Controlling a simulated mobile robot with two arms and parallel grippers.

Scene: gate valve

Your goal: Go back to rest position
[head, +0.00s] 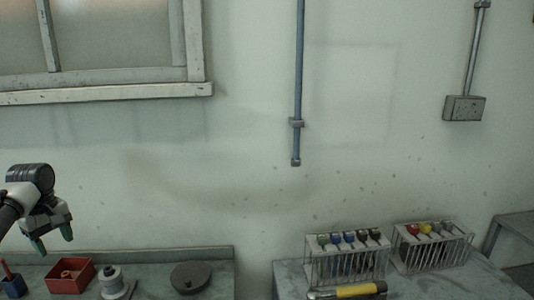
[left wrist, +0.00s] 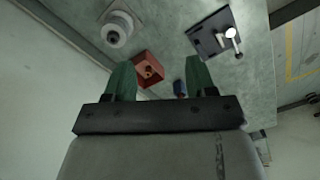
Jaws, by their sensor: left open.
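My left gripper (head: 53,242) hangs at the left of the head view, above the left workbench (head: 215,272). Its green fingertips point down and stand apart with nothing between them. In the left wrist view the two green fingers (left wrist: 160,82) are spread, with the bench below. My right gripper shows in neither view. No gate valve can be made out for certain in either view.
The left bench holds a red box (head: 70,276), a grey spool-like part (head: 113,282) and a dark round disc (head: 190,276). The right bench (head: 480,283) holds two wire racks (head: 347,262) of coloured-handled tools and a yellow-handled tool (head: 347,291). The wall behind is bare around the pipe (head: 299,80).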

